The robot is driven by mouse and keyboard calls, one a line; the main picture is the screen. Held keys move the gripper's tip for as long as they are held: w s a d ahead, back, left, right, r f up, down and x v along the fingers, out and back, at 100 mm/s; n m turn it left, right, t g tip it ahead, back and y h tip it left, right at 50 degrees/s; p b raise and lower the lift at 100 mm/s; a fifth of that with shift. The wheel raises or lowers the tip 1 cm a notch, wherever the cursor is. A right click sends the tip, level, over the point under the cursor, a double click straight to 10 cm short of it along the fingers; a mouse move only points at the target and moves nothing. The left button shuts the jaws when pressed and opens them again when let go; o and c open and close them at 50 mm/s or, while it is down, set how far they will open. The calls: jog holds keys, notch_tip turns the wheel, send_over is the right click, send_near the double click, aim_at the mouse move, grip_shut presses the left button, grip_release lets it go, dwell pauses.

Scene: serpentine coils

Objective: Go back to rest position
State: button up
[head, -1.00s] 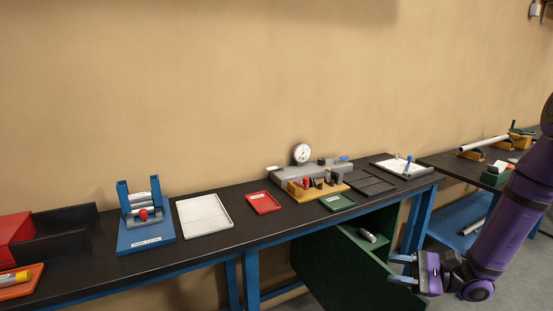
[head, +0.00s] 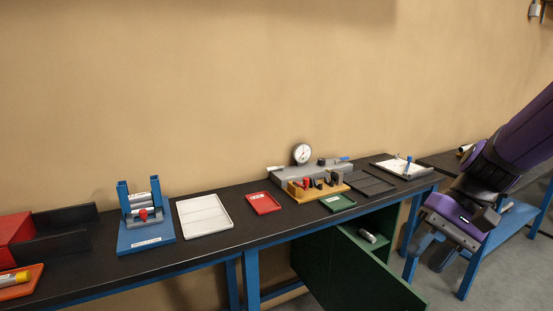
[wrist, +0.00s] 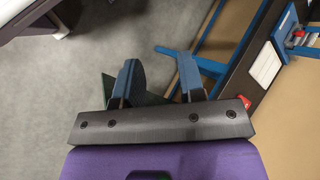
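My gripper (head: 430,254) hangs at the right in the head view, in front of the bench's right end and over the floor. In the wrist view its two blue-grey fingers (wrist: 157,68) are spread apart with nothing between them, so it is open and empty. My purple arm reaches in from the right edge of the head view.
A long black bench (head: 255,228) carries a blue stand (head: 147,238), a white tray (head: 204,216), a red tray (head: 263,203), a green tray (head: 338,202) and a dial gauge (head: 302,154). Below is a green cabinet (head: 345,270). Grey floor (wrist: 60,105) is open.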

jog(key=s+d+r+n+t+h, duration=0.3)
jog(key=s+r+t+h, duration=0.4)
jog(key=r, duration=0.5)
jog(key=shift+s+d+t, duration=0.5)
jog(key=shift+s+d, duration=0.2)
jog(key=shift+s, duration=0.35)
